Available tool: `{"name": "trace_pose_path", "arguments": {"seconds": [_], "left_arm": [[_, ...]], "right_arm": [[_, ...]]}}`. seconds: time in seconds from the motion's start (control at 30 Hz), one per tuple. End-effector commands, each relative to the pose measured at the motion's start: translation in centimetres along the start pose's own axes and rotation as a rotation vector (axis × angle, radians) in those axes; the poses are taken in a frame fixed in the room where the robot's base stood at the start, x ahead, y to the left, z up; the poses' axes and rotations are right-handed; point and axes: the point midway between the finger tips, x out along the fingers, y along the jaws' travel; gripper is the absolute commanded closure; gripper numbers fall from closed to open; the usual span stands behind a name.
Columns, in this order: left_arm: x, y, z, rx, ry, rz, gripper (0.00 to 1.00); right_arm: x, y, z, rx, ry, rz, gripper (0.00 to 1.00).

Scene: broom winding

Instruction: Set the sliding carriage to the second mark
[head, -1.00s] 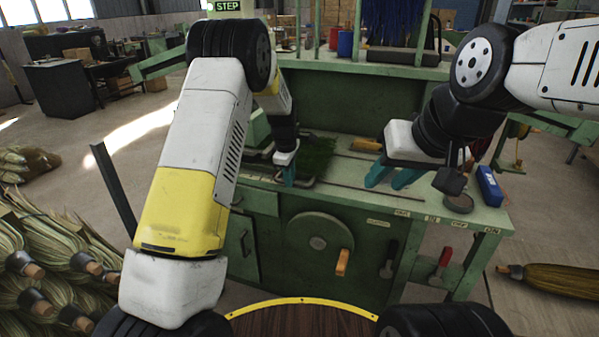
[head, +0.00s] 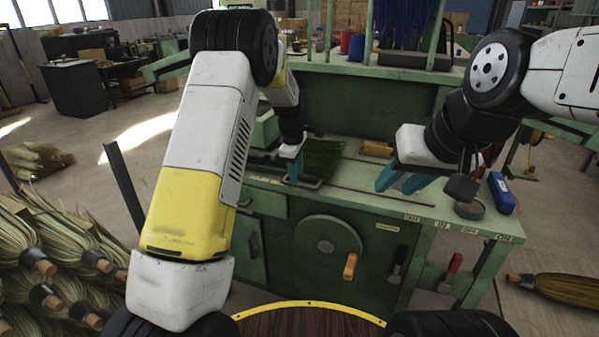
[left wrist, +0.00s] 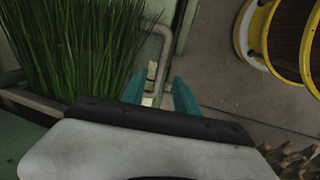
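The bench (head: 355,190) has a tray-like holder of green bristles (head: 322,157) at its left, which may be the carriage. The bristles (left wrist: 70,45) also fill the upper left of the left wrist view. My left gripper (head: 293,168) is at the front of this holder. In the left wrist view its teal fingers (left wrist: 157,94) are apart. A bent grey rod (left wrist: 166,50) and small pale tags (left wrist: 150,84) show beyond and between them; contact cannot be told. My right gripper (head: 398,182) has its fingers apart and empty above the bench's right half. I cannot single out the second mark.
A grey round piece (head: 469,209) and a blue box (head: 502,192) are on the bench's right end. An orange-handled wheel (head: 326,247) and two levers are on the front. Broom bundles (head: 60,250) lie at lower left.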

Motion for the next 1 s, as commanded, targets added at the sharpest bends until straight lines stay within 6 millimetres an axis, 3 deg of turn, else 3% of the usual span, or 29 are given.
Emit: {"name": "trace_pose_path", "arguments": {"seconds": [0.23, 0.73, 0.87, 1.0], "left_arm": [[-3.7, 0.1, 0.1, 0.001, 0.0, 0.002, 0.64], [-5.2, -0.2, -0.1, 0.012, -0.004, 0.007, 0.64], [-8.7, -1.8, -0.7, 0.085, -0.022, 0.038, 0.64], [-14.6, -5.4, -1.2, 0.242, -0.043, 0.101, 0.64]], "right_arm": [[0.0, 0.0, 0.0, 0.0, 0.0, 0.0, 0.64], [0.0, 0.0, 0.0, 0.0, 0.0, 0.0, 0.64], [0.0, 0.0, 0.0, 0.0, 0.0, 0.0, 0.64], [0.0, 0.0, 0.0, 0.0, 0.0, 0.0, 0.64]]}}
